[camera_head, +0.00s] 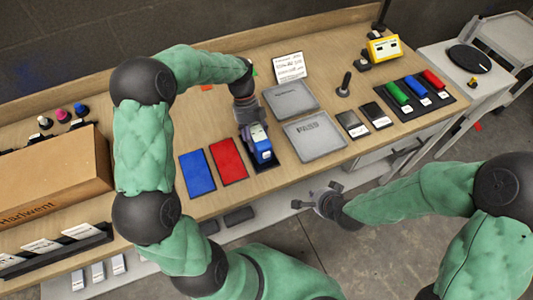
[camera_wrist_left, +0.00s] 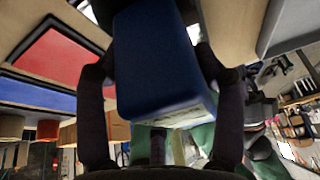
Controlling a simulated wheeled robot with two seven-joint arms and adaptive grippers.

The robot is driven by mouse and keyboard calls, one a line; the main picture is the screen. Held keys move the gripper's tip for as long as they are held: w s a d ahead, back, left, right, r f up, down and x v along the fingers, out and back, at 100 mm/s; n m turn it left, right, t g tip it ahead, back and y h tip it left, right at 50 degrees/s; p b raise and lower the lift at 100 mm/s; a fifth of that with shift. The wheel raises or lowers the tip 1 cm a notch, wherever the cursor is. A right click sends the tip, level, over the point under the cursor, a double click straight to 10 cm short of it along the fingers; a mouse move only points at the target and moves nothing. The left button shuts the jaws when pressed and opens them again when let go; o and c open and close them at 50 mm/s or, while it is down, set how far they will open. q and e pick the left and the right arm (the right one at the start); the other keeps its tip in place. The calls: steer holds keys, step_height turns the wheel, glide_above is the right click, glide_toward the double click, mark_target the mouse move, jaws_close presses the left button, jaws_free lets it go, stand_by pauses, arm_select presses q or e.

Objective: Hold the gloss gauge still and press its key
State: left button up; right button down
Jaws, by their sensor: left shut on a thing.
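The gloss gauge (camera_head: 261,146) is a small blue block with a pale front face, on a dark panel (camera_head: 272,161) on the bench. My left gripper (camera_head: 251,122) comes down on it from behind and is shut on it. In the left wrist view the blue gauge body (camera_wrist_left: 160,70) fills the space between the two dark fingers (camera_wrist_left: 163,105). I cannot make out its key. My right gripper (camera_head: 318,196) is open and empty, in front of the bench edge, apart from the gauge.
A red panel (camera_head: 228,160) and a blue panel (camera_head: 197,173) lie left of the gauge. Two grey trays (camera_head: 314,136) lie to its right, with a written card (camera_head: 289,67) behind. A cardboard box (camera_head: 50,180) stands far left. Colored rollers (camera_head: 415,87) and a yellow device (camera_head: 384,48) are far right.

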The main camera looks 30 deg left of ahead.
arm_select(q)
steer(key=shift+s+d+f, duration=0.1)
steer(key=shift+s+f, duration=0.05)
steer(key=shift+f, duration=0.05)
arm_select(e)
steer(key=s+a+r+m+t+y, duration=0.1)
steer(key=a+r+t+y, duration=0.1)
steer(key=a+r, duration=0.55)
steer(key=m+y, duration=0.1)
steer(key=y, duration=0.1)
glide_toward(267, 156)
steer(key=shift+f+x, duration=0.15)
steer(key=shift+x, duration=1.35)
steer(key=shift+f+x, duration=0.15)
steer(key=shift+x, duration=1.4)
steer(key=shift+s+d, duration=0.15)
steer(key=shift+s, duration=0.05)
steer(key=shift+w+a, duration=0.5)
steer(key=shift+a, duration=0.05)
steer(key=shift+s+d, duration=0.8)
steer(key=shift+d, duration=0.2)
steer(key=shift+s+d, duration=0.85)
steer(key=shift+d, duration=0.1)
